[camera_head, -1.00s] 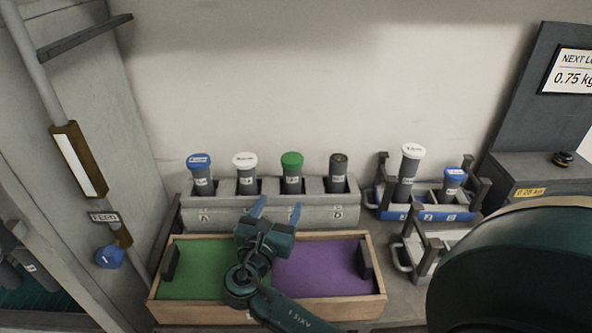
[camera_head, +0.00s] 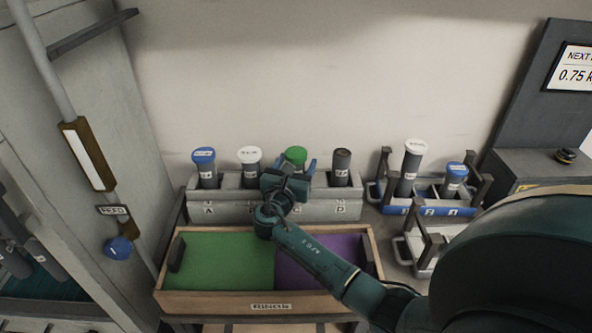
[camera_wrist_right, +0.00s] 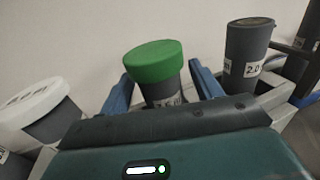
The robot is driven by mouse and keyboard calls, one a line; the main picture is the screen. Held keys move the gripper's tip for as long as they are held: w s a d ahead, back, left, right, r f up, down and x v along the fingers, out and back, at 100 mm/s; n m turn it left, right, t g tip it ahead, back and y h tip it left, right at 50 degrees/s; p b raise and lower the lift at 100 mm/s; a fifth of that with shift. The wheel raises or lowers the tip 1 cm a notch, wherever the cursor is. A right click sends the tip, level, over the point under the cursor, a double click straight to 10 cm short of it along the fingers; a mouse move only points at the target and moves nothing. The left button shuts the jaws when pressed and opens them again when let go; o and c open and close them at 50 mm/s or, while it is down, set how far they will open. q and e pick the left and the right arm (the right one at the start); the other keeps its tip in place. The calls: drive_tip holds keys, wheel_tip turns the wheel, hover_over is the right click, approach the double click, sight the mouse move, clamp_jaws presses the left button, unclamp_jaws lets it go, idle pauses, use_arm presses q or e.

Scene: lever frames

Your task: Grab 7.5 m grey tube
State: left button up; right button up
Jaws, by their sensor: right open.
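A grey tube with a green cap (camera_head: 296,154) stands upright in the third slot of the grey rack (camera_head: 230,208). In the right wrist view the green-capped tube (camera_wrist_right: 155,62) carries a white label, partly hidden, that seems to end in ".5 m". My right gripper (camera_head: 295,165) is open, with its blue fingers on either side of this tube. The wrist view shows the right gripper (camera_wrist_right: 163,88) with one finger left and one right of the tube; I cannot tell whether they touch it. The tube's lower part is hidden. My left gripper is not in view.
Neighbouring tubes stand close by: white-capped (camera_head: 249,155), blue-capped (camera_head: 204,157), and a dark-topped one (camera_head: 342,160) labelled 2.0. A blue-based rack (camera_head: 398,208) with two tubes stands right. A wooden tray (camera_head: 190,302) with green and purple halves lies in front.

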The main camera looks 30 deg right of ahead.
drive_tip(key=shift+d, duration=0.1)
drive_tip(key=shift+c, duration=0.2)
clamp_jaws()
idle(0.5)
